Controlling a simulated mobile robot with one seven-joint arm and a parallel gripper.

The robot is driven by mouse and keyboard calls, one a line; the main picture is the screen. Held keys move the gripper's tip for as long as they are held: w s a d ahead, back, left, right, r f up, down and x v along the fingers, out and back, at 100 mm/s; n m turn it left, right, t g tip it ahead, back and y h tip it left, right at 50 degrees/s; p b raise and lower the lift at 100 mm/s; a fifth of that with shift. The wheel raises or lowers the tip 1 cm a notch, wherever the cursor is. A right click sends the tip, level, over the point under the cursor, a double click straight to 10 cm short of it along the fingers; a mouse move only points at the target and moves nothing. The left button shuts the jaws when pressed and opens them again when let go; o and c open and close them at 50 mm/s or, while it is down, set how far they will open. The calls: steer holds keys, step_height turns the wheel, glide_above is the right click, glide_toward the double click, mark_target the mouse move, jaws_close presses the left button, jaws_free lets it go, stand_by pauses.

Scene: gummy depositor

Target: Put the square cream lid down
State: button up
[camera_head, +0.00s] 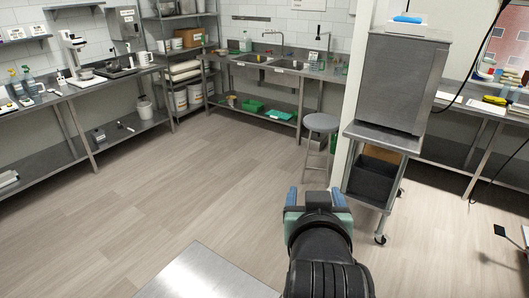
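My gripper (315,192) is in the lower middle of the head view, above the wood floor and pointing away from the camera. Its two blue fingertips stand wide apart, and I see nothing between them. The black wrist hides what is directly under it. I cannot make out a square cream lid anywhere in this view.
A bare steel tabletop (205,275) is at the bottom, left of my arm. A wheeled cart (383,138) carrying a steel cabinet (398,82) stands to the right. A round stool (321,123) is beyond my gripper. Steel benches line the walls; the left floor is clear.

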steer(key=s+a+r+t, duration=0.1)
steer(key=a+r+t, duration=0.15)
steer(key=r, duration=0.45)
steer(key=a+r+t, duration=0.1)
steer(key=r+t, duration=0.2)
steer(key=r, duration=0.5)
steer(key=s+a+r+t+y, duration=0.1)
steer(key=s+r+t, duration=0.3)
steer(key=r, duration=0.5)
steer(key=s+a+r+t+y, duration=0.1)
steer(key=s+a+r+t, duration=0.2)
steer(key=s+r, duration=0.5)
steer(key=shift+s+a+r+n+t, duration=0.4)
steer(key=shift+r+t, duration=0.15)
steer(key=shift+r, duration=0.2)
step_height(320, 180, down, 3)
steer(key=b, duration=0.3)
steer(key=shift+w, duration=0.1)
steer(key=shift+c, duration=0.3)
